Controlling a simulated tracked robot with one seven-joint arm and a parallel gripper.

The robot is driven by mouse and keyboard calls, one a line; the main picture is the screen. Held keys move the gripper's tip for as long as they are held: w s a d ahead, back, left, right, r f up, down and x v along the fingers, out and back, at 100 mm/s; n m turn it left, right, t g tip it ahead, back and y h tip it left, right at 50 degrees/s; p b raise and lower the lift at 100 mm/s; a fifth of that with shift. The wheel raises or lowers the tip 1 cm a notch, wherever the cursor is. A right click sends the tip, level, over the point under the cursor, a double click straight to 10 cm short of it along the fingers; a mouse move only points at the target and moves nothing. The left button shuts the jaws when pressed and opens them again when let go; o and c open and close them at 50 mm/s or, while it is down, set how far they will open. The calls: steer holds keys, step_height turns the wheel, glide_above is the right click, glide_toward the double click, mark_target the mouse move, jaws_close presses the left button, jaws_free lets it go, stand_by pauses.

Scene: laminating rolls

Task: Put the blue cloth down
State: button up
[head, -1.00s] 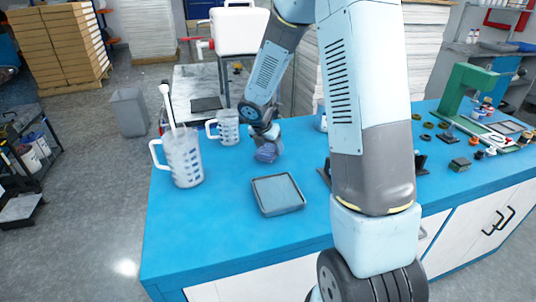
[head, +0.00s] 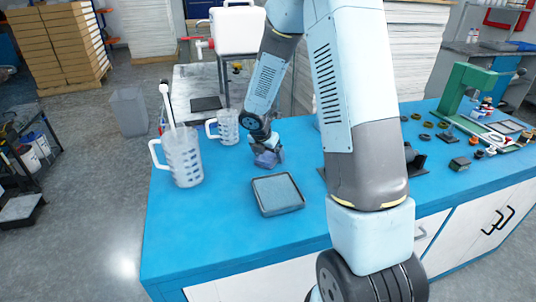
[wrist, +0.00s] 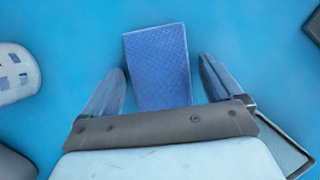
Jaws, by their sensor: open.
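The blue cloth (wrist: 158,65) is a flat, textured rectangle in the wrist view. It lies on or just above the blue bench top; I cannot tell which. My gripper (wrist: 162,82) is open, with one finger on each side of the cloth and a gap to each. The cloth's near end is hidden behind the gripper body. In the head view my gripper (head: 267,158) is low over the bench, behind the grey tray, and the cloth cannot be made out clearly from the fingers.
A grey tray (head: 277,208) lies in front of my gripper. A large measuring jug (head: 184,165) and a smaller jug (head: 228,127) stand to the left. The bench (head: 210,235) is clear at front left. Small parts and a green press (head: 466,90) are at the right.

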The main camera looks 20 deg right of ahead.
steer(key=s+a+r+m, duration=0.1)
steer(key=s+r+m, duration=0.3)
steer(key=r, duration=0.5)
steer(key=s+r+m, duration=0.3)
steer(key=s+r, duration=0.2)
steer(key=r, duration=0.5)
steer(key=s+r+m+t+y, duration=0.1)
steer(key=s+r+m, duration=0.2)
steer(key=s+m, duration=0.3)
steer(key=s+r+m+y, duration=0.1)
steer(key=s+r+m, duration=0.2)
steer(key=s+m, duration=0.4)
steer(key=s+d+r+m+t+y, duration=0.1)
steer(key=s+r+m, duration=0.3)
steer(key=s+m, duration=0.3)
steer(key=s, duration=0.2)
steer(key=shift+s+t, duration=0.3)
steer(key=shift+d, duration=0.1)
